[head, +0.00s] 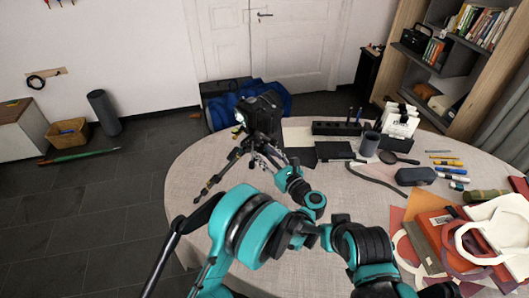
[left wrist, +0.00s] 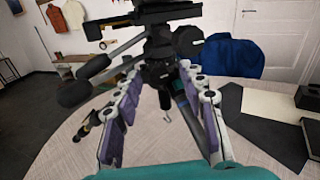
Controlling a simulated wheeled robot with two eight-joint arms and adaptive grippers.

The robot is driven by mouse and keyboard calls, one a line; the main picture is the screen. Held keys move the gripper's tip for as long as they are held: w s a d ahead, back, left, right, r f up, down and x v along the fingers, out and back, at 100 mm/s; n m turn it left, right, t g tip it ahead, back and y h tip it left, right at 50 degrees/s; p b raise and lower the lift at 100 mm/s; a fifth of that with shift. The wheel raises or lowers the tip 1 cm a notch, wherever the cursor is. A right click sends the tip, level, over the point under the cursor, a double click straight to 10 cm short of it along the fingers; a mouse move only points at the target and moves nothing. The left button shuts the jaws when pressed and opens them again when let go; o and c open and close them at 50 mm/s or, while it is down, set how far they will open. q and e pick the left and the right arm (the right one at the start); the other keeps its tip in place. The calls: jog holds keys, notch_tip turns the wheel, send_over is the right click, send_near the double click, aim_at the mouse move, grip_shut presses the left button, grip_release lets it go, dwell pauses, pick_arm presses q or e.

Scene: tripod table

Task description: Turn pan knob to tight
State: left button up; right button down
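A small black tripod with a camera on top (head: 260,112) stands on the round table, legs spread. In the left wrist view its black head (left wrist: 165,45) fills the upper middle, with a handle (left wrist: 85,85) reaching left and down. A round black knob (left wrist: 188,41) shows at the head's right side; I cannot tell whether it is the pan knob. My left gripper (head: 262,160) is at the tripod, below its head. In the left wrist view its fingers (left wrist: 163,80) are apart, either side of the tripod's neck; contact cannot be told. My right gripper is not in view.
The grey round table (head: 200,165) holds a black organizer (head: 336,128), a dark cup (head: 369,144), a glasses case (head: 416,176), pens and coloured papers on the right. A blue bag (head: 270,95) lies behind the tripod. The table's left part is clear.

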pick_arm(q)
grip_shut()
jog(key=shift+m+b, duration=0.45)
jog(key=shift+m, duration=0.95)
grip_release()
